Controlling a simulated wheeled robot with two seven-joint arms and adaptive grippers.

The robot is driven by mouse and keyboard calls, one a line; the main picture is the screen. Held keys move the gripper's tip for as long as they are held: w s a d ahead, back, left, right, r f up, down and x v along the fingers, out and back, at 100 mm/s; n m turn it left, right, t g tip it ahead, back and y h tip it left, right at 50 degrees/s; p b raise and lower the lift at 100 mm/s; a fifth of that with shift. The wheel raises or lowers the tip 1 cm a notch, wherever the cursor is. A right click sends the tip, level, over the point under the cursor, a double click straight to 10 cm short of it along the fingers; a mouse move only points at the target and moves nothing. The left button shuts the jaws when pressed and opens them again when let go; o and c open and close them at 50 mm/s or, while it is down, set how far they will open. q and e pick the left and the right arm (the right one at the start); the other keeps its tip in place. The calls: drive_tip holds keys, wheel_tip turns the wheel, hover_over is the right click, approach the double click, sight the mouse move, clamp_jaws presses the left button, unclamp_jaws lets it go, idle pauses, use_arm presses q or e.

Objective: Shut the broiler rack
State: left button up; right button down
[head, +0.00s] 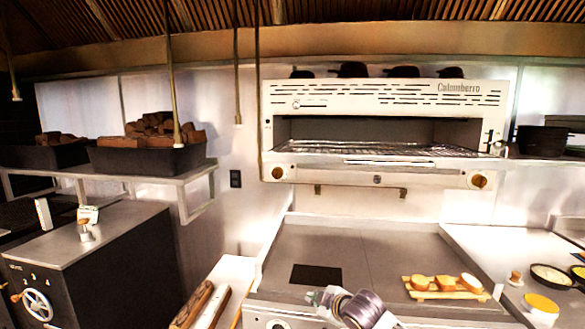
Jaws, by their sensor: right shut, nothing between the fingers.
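The white broiler (375,97), lettered "Colombarro", is mounted on the back wall with a wide dark opening. Its wire rack (400,150) lies level in the lower part of the opening, and its front edge seems to reach out past the front; how far is hard to judge. A pale bar runs along the rack's front. My right gripper (318,297) is low in the view, over the front of the flat griddle, well below and apart from the rack. It is shut and empty. My left gripper is out of view.
The griddle (340,250) lies below the broiler, with a wooden board (443,296) of bread rounds at its right. Small bowls stand farther right. A dark pot (542,140) is right of the broiler. Hanging rods (257,80) drop at its left. Space before the broiler looks clear.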

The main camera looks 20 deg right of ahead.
sight(284, 162)
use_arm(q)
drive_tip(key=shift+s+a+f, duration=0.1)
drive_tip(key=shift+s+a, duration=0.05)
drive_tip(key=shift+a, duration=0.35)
use_arm(e)
wheel_tip(284, 162, up, 39)
drive_tip(key=s+a+n+t+y, duration=0.2)
drive_tip(key=n+t, duration=0.4)
drive_tip(key=n, duration=0.4)
drive_tip(key=shift+a+n+y, duration=0.2)
drive_tip(key=shift+n+y, duration=0.2)
drive_tip(key=shift+y, duration=0.4)
drive_tip(key=shift+w, duration=0.1)
